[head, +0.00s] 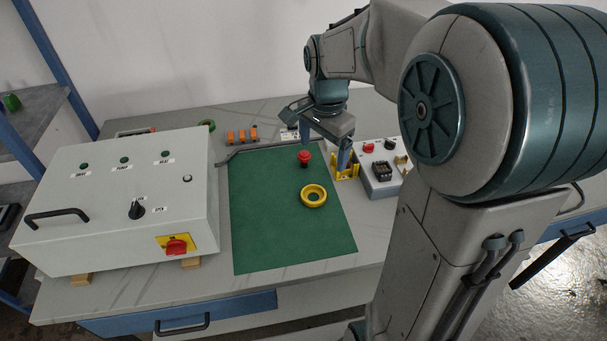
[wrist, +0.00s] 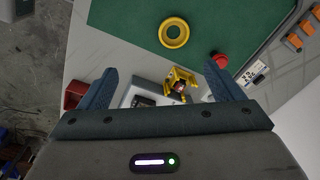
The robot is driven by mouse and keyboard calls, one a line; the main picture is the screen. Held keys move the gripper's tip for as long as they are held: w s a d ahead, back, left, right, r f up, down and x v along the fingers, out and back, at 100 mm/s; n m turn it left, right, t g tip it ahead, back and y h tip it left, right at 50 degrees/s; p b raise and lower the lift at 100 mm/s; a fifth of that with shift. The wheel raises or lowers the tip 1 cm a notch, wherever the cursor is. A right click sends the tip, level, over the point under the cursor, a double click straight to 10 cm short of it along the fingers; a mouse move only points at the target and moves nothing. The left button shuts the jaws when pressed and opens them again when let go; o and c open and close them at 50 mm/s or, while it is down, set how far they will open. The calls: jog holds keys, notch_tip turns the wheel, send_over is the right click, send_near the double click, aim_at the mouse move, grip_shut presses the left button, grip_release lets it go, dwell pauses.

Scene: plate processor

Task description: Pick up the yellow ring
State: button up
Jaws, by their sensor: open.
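The yellow ring (head: 313,196) lies flat on the green mat (head: 270,235), right of the mat's middle. It also shows in the wrist view (wrist: 174,35), near the top and beyond my fingertips. My gripper (head: 325,147) is open and empty. It is above the back right of the mat, near a yellow bracket, and apart from the ring. In the wrist view my two blue fingers (wrist: 162,75) are spread wide, with the yellow bracket (wrist: 180,79) showing between them. The green ring surface inside the yellow ring's hole is bare mat.
A red mushroom button (head: 304,157) stands on the mat behind the ring. A grey box with switches (head: 378,180) stands right of the mat. A large control cabinet (head: 110,190) stands on the left. Orange terminal blocks (head: 242,136) are at the back. The mat's front is clear.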

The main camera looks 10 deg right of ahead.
jog(key=w+f+m+b, duration=0.2)
jog(key=w+f+m, duration=0.1)
jog(key=w+f, duration=0.25)
send_over(315, 197)
jog(key=shift+g, duration=0.4)
jog(key=f, duration=0.8)
jog(key=shift+s+f, duration=0.1)
jog(key=shift+s, duration=0.15)
jog(key=shift+w+f+p, duration=0.2)
jog(key=shift+f+p, duration=0.1)
jog(key=shift+f, duration=2.5)
jog(key=c, duration=1.1)
